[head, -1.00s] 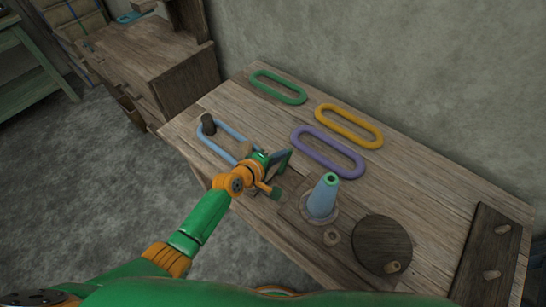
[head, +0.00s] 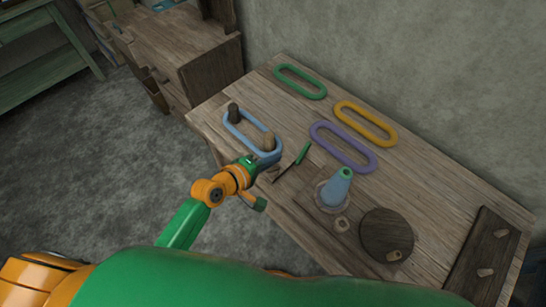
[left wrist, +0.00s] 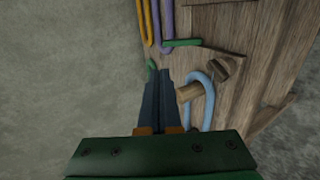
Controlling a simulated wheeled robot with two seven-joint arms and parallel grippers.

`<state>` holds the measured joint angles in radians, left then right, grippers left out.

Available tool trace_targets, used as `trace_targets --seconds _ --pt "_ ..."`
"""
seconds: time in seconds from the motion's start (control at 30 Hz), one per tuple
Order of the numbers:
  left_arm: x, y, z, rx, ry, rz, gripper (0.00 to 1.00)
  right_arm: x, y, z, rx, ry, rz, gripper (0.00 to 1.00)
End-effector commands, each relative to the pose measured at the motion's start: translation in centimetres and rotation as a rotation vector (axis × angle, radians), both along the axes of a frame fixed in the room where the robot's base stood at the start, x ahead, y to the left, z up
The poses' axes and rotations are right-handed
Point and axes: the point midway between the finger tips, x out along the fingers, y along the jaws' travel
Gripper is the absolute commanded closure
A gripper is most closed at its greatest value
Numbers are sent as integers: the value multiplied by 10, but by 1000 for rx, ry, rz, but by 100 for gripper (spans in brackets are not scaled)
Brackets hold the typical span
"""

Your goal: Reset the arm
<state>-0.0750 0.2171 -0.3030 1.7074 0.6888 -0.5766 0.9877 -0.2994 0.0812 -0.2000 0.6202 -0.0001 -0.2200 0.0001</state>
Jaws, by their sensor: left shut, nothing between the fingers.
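My left gripper (head: 264,162) is shut and empty at the table's front edge, close to the near end of the blue loop (head: 236,134). In the left wrist view its dark fingers (left wrist: 160,76) lie together with nothing between them. The blue loop lies around a dark peg (head: 233,112) and a lighter wooden peg (head: 268,141); it also shows right of the fingers in the left wrist view (left wrist: 209,104). My right gripper is not in view.
Green (head: 300,81), yellow (head: 365,123) and purple (head: 342,147) loops lie on the table (head: 440,180). A blue cone (head: 337,187), a dark round disc (head: 386,235) and a pegged board (head: 490,255) are to the right. Open floor lies left.

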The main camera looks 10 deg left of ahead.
Motion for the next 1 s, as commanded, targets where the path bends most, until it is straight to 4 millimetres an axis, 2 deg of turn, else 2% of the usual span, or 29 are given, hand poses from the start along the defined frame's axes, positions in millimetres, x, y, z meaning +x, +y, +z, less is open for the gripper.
trace_targets --seconds 0.23,0.3,0.37,0.43,0.47,0.5,0.53,0.57,0.6,0.67,0.7,0.8,0.83,0.9,1.0 --pt "0 0 0 0 0 0 100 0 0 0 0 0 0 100" --pt "-1 2 -6 16 4 1 100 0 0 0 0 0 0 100" --pt "-6 10 -27 83 19 -1 100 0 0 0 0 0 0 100" --pt "-23 30 -74 238 55 -23 100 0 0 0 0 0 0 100" --pt "-36 41 -99 325 76 -47 100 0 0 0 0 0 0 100" --pt "-58 56 -133 448 109 -97 100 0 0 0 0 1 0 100" --pt "-78 67 -157 540 134 -145 100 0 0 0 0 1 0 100" --pt "-99 77 -179 627 161 -202 100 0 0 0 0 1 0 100" --pt "-130 90 -205 733 195 -290 100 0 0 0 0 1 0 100" --pt "-179 106 -237 867 242 -442 100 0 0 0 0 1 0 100" --pt "-210 114 -252 934 268 -545 100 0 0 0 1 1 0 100" --pt "-276 127 -275 1043 307 -778 100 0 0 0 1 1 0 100" --pt "-292 129 -278 1060 314 -834 100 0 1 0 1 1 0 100" --pt "-317 132 -283 1084 321 -929 100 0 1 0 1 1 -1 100" --pt "-331 134 -285 1098 323 -988 100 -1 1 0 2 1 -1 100"
